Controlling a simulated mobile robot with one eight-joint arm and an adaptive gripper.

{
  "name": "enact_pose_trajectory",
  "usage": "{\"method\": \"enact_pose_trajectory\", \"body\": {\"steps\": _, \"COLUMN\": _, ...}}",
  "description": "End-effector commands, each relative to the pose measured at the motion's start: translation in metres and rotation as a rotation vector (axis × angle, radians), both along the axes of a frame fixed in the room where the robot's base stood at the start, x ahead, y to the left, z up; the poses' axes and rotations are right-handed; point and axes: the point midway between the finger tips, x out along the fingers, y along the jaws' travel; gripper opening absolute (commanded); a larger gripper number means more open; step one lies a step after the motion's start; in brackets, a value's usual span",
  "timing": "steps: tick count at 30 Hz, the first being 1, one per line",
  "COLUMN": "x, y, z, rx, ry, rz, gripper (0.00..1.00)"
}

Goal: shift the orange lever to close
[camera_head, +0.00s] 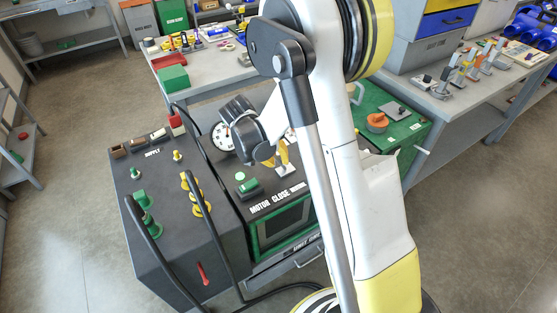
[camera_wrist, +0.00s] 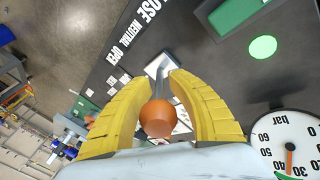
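The orange lever's round knob (camera_wrist: 157,120) sits between the two yellow fingers of my gripper (camera_wrist: 161,79) in the wrist view. Its grey shaft runs up between the fingertips to a pale base plate (camera_wrist: 158,64) on the dark panel. The fingers stand on both sides of the knob, with narrow gaps showing, so they look open around it. White CLOSE, NEUTRAL and OPEN labels (camera_wrist: 131,30) run along the panel beside the lever. In the head view my gripper (camera_head: 282,156) is over the panel; my arm and gripper hide the orange knob.
A green button (camera_head: 247,184) and a green-framed screen (camera_head: 284,228) are close to the lever. A pressure gauge (camera_wrist: 286,142) is near my gripper. Black hoses cross the dark supply box (camera_head: 160,220) at left. Floor shows on both sides.

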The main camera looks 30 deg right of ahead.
Motion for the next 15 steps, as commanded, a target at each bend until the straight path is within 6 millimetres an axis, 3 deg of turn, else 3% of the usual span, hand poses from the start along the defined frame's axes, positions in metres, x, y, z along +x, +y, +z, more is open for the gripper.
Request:
{"method": "enact_pose_trajectory", "body": {"steps": 10, "x": 0.0, "y": 0.0, "z": 0.001, "rx": -0.001, "ry": -0.001, "rz": 0.0, "gripper": 0.32}}
{"method": "enact_pose_trajectory", "body": {"steps": 15, "x": 0.0, "y": 0.009, "z": 0.018, "rx": -0.001, "ry": 0.0, "rz": 0.002, "gripper": 0.32}}
